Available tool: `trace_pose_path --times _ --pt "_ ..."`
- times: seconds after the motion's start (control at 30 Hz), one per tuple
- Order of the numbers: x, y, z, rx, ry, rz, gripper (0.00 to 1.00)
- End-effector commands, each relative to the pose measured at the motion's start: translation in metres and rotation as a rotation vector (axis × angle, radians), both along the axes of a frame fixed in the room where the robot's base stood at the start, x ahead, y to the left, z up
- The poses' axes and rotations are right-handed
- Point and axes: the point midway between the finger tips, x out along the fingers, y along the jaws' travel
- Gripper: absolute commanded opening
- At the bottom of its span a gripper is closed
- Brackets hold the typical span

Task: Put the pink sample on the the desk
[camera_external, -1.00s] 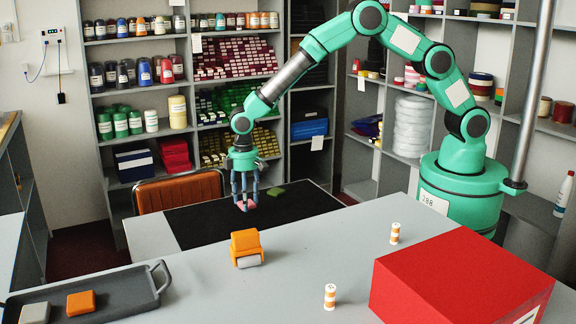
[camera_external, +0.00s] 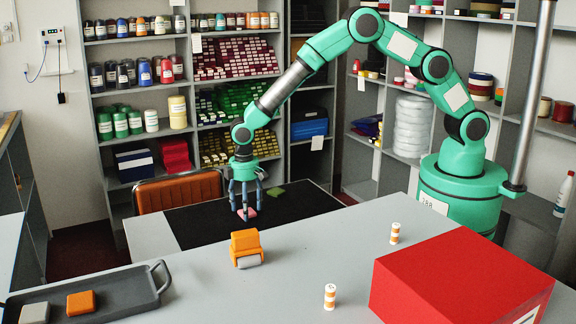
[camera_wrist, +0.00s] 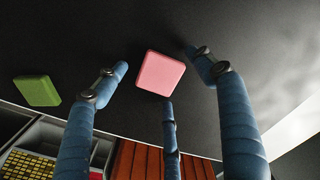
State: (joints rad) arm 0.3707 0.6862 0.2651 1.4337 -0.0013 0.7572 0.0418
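The pink sample (camera_external: 250,213) is a small flat square lying on the black top of the desk (camera_external: 195,225). In the wrist view the pink sample (camera_wrist: 160,73) lies between my spread fingers, apart from them. My gripper (camera_external: 247,205) is open just above and around it; its three blue fingers are spread in the wrist view (camera_wrist: 160,78). A green sample (camera_external: 276,192) lies on the same black surface, to the right and behind; it also shows at the left of the wrist view (camera_wrist: 37,91).
On the grey counter in front stand an orange roller tool (camera_external: 246,246), two striped spools (camera_external: 330,296), (camera_external: 394,233) and a red box (camera_external: 450,285). A dark tray (camera_external: 125,292) holds an orange and a grey sample. An orange chair (camera_external: 180,192) stands behind the desk.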

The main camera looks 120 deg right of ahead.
Motion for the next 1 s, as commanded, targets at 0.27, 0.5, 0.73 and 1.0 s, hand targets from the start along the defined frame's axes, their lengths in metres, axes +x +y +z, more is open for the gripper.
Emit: trace_pose_path --times 0.27,0.5,0.73,1.0 --pt "0.000 0.000 0.002 0.000 0.000 0.000 0.69" --pt "0.001 0.000 0.020 -0.001 -0.002 0.000 0.69" --pt "0.001 0.000 0.055 -0.001 -0.003 0.000 0.69" --pt "0.001 0.000 0.098 -0.001 -0.002 0.000 0.69"
